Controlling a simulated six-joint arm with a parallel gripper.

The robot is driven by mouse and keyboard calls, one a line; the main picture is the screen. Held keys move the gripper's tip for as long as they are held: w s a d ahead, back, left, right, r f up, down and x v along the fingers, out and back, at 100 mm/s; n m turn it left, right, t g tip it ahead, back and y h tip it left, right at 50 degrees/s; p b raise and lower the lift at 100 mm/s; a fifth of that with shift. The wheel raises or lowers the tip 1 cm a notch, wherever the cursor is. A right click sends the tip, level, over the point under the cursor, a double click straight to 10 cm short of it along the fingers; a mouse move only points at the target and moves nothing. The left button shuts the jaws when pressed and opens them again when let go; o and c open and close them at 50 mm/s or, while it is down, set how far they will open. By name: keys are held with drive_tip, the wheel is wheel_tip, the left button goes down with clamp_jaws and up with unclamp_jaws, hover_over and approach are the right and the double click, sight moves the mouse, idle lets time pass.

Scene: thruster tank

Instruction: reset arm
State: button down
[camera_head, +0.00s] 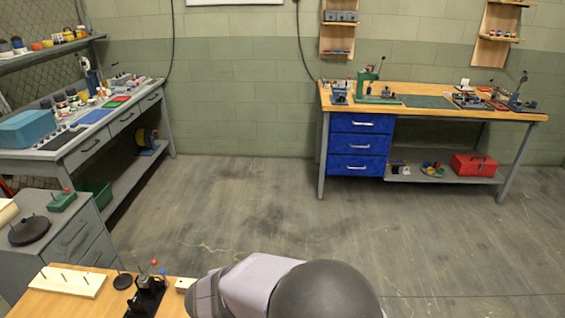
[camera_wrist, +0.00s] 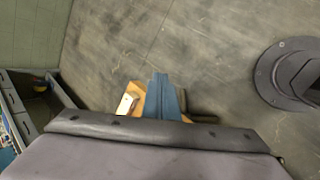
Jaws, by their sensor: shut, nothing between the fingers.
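My gripper (camera_wrist: 163,98) shows in the wrist view as a narrow blue-grey shape above the broad grey wrist body. Its fingers are together and hold nothing. It points out over bare floor, with a corner of a wooden bench top (camera_wrist: 131,97) behind it. In the head view, a grey and black part of my arm fills the bottom middle, and the gripper itself is out of sight there.
A wooden bench (camera_head: 50,303) with a white pegged board (camera_head: 68,281) and a small black fixture (camera_head: 147,295) is at bottom left. A grey workbench (camera_head: 95,140) stands at left, a blue-drawered workbench (camera_head: 430,88) at back right. The floor (camera_head: 240,200) between is clear.

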drive_tip(key=d+r+m+g+h, duration=0.15)
drive_tip(key=d+m, duration=0.45)
drive_tip(key=d, duration=0.7)
drive_tip(key=s+d+m+g+y, duration=0.2)
drive_tip(key=s+d+m+g, duration=0.3)
drive_tip(key=s+d+m, duration=1)
drive_tip(key=shift+s+d+m, duration=0.2)
drive_tip(key=shift+s+m, duration=0.1)
